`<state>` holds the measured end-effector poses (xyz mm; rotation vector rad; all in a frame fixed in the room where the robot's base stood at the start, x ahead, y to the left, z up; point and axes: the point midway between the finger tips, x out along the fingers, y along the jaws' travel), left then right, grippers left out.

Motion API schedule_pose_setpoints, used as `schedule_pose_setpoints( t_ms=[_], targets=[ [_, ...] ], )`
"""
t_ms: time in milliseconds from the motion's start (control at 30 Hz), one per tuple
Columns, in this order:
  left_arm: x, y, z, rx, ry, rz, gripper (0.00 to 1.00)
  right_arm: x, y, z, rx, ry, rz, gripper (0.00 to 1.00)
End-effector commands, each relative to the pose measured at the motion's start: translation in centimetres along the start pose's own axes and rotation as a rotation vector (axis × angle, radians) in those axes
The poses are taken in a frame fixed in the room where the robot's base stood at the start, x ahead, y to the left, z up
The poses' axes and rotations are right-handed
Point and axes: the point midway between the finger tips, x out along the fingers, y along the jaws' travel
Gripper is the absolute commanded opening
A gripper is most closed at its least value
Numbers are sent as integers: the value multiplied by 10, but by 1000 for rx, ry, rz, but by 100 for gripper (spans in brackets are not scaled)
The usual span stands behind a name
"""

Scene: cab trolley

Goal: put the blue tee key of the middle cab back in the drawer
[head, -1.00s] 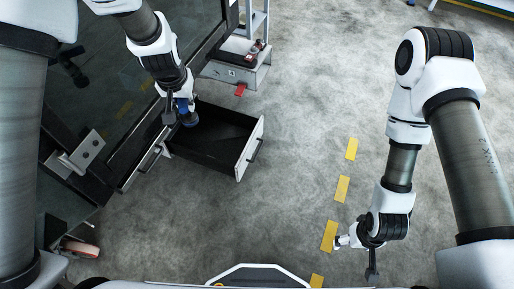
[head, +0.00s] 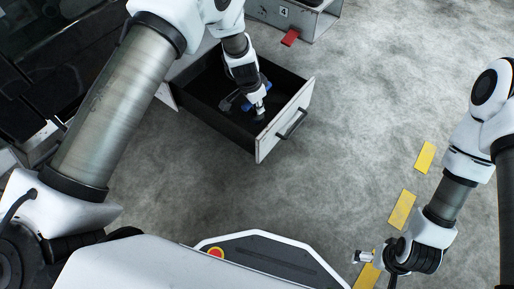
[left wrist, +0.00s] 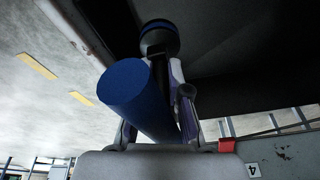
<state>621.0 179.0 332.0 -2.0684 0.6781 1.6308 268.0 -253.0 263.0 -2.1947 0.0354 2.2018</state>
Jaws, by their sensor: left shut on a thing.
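The blue tee key (left wrist: 135,92) is between the fingers of my left gripper in the left wrist view. Its thick blue bar points toward the camera, and a dark round end with a blue ring shows beyond. In the head view my left gripper (head: 260,108) is shut on the key, and bits of blue (head: 248,105) show beside the fingers. The gripper is over the inside of the open black drawer (head: 284,118), near its light front panel. I cannot tell whether the key touches the drawer floor. My right gripper (head: 366,257) hangs over the floor, too small to judge.
A grey unit (head: 325,22) marked 4, with a red tab (head: 290,37), stands behind the drawer. Dark cab panels fill the upper left. The grey floor to the right is clear, with yellow dashes (head: 402,209).

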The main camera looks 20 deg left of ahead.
Motion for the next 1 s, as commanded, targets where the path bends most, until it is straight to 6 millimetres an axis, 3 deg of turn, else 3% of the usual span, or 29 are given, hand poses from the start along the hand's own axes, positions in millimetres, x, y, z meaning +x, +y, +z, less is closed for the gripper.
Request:
schedule_pose_setpoints(
  t_ms=[533,933,967,1000],
  targets=[
    [100,2,23,10,1,1,0,53,0,-1,1,2,0,100],
    [106,2,24,9,2,0,0,55,1,-1,3,3,0,100],
    [105,2,24,9,2,1,22,54,1,-1,3,3,0,100],
    [105,2,24,9,2,1,36,54,1,-1,3,3,0,100]
  ],
)
